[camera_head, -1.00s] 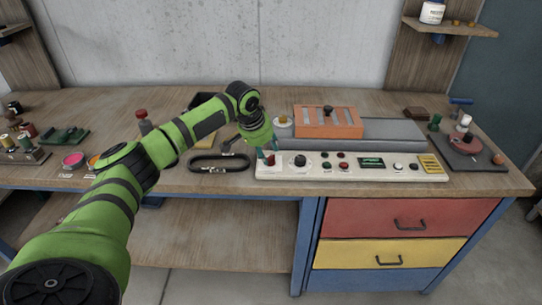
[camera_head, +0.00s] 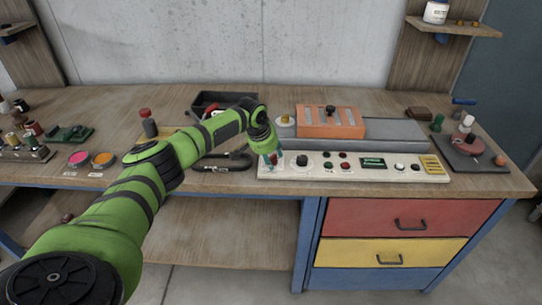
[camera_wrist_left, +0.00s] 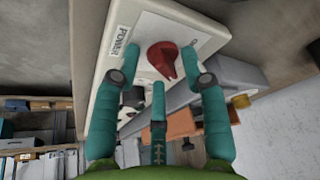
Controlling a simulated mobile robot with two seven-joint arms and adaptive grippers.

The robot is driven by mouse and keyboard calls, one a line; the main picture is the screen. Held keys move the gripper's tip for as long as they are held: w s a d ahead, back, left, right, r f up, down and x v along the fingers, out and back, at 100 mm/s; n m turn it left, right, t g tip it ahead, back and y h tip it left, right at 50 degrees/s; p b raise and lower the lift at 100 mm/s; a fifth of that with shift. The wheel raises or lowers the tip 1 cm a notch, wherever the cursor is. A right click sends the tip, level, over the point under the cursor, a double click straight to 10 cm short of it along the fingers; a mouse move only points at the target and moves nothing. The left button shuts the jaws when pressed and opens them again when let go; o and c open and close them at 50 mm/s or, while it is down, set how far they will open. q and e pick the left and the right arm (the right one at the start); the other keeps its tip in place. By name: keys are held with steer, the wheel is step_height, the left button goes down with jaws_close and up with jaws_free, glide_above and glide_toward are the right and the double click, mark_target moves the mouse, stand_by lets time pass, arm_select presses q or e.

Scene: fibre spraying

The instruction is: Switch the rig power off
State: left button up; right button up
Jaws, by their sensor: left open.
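The long cream control panel (camera_head: 325,175) lies along the front of the bench. At its left end is a red rotary knob (camera_wrist_left: 163,60) beside a "POWER" label, seen in the left wrist view. My left gripper (camera_head: 271,157) is low over that end of the panel. In the left wrist view, its teal fingers (camera_wrist_left: 162,52) are open and spread around the knob. I cannot tell whether they touch it. In the head view, the fingers partly hide the knob. My right gripper is not in view.
Right of the knob, the panel has a black dial (camera_head: 302,160), small buttons and a green display (camera_head: 373,163). An orange slotted box (camera_head: 330,122) stands behind it. A dark tray (camera_head: 222,102) and a black looped strap (camera_head: 222,163) lie to the left.

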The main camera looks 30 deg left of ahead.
arm_select(q)
jaws_close()
